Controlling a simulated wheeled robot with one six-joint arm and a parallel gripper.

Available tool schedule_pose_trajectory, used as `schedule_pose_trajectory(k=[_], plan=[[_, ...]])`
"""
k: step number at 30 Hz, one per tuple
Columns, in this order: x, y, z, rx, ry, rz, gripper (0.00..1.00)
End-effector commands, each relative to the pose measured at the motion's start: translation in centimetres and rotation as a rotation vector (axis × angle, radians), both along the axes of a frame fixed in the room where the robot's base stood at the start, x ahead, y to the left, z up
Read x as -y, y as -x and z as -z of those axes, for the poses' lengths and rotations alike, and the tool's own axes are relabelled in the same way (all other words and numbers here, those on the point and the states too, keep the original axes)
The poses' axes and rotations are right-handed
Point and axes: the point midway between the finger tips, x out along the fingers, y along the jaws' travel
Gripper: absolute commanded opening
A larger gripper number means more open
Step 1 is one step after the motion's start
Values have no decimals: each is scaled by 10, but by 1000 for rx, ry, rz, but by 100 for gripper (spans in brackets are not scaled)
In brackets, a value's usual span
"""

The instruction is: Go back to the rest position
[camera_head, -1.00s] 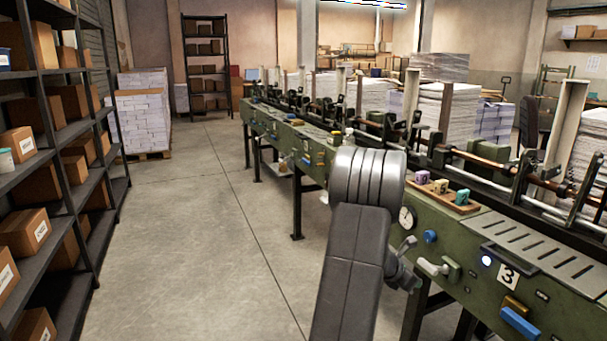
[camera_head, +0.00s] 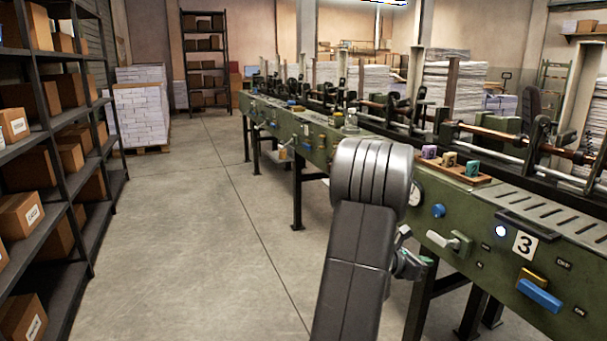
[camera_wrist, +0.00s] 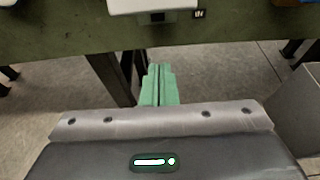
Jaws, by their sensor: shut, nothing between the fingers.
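My gripper (camera_wrist: 160,72) shows in the wrist view as two green fingers pressed together, with nothing between them. It points toward the floor, in front of the green machine's side (camera_wrist: 60,35). In the head view my grey arm stands at the bottom centre. The end of the gripper shows only in part (camera_head: 428,262), just right of the arm and close to the green machine (camera_head: 470,220). It appears apart from the machine's panel.
Shelves with boxes (camera_head: 60,170) stand at the left. The floor aisle (camera_head: 200,230) between is clear.

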Motion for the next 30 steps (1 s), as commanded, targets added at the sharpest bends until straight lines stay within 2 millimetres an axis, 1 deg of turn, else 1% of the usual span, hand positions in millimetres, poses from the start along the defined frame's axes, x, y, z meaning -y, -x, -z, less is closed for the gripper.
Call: schedule_pose_trajectory(k=[1, 16, 30], plan=[[0, 0, 8, 5, 14, 0, 0], [5, -2, 31, 71, 175, 0, 0], [14, -5, 51, 136, 334, 0, 0]])
